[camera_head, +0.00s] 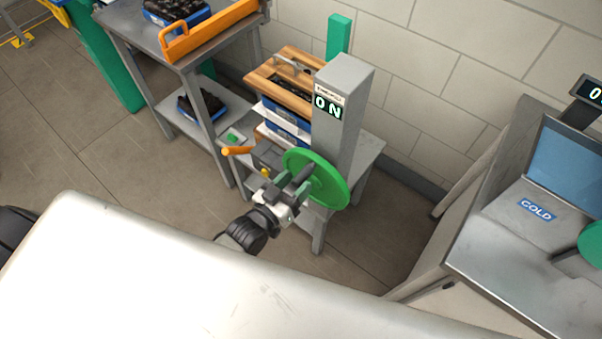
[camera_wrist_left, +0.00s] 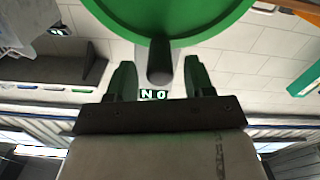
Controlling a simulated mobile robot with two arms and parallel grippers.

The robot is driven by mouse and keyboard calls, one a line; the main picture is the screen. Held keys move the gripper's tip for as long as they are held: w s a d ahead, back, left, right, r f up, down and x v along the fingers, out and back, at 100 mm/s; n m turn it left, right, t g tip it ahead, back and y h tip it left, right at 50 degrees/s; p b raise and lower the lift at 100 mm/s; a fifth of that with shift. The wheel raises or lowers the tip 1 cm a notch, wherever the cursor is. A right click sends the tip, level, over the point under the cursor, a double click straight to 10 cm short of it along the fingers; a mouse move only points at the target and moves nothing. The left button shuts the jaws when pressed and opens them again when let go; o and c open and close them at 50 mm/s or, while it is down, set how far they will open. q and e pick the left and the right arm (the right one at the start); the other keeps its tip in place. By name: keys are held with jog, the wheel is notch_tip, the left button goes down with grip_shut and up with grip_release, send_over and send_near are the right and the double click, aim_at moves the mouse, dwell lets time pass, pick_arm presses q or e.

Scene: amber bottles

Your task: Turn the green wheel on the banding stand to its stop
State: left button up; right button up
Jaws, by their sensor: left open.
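The green wheel (camera_head: 335,190) stands on the front of the grey post of the banding stand (camera_head: 345,110), whose display reads ON. In the left wrist view the wheel (camera_wrist_left: 205,18) fills the top of the picture, and its dark handle (camera_wrist_left: 160,62) juts down towards me. My left gripper (camera_head: 296,183) is at the near face of the wheel. Its two green fingers (camera_wrist_left: 160,80) are open, one on each side of the handle, with a gap to each. The gripper and handle hide part of the wheel in the head view.
Wooden crates and blue bins (camera_head: 285,120) sit behind the post. A metal counter labelled COLD (camera_head: 500,265) is at the right. Bare floor (camera_head: 395,235) lies between.

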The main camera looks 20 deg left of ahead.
pick_arm(q)
jog(key=shift+x, duration=1.3)
grip_shut()
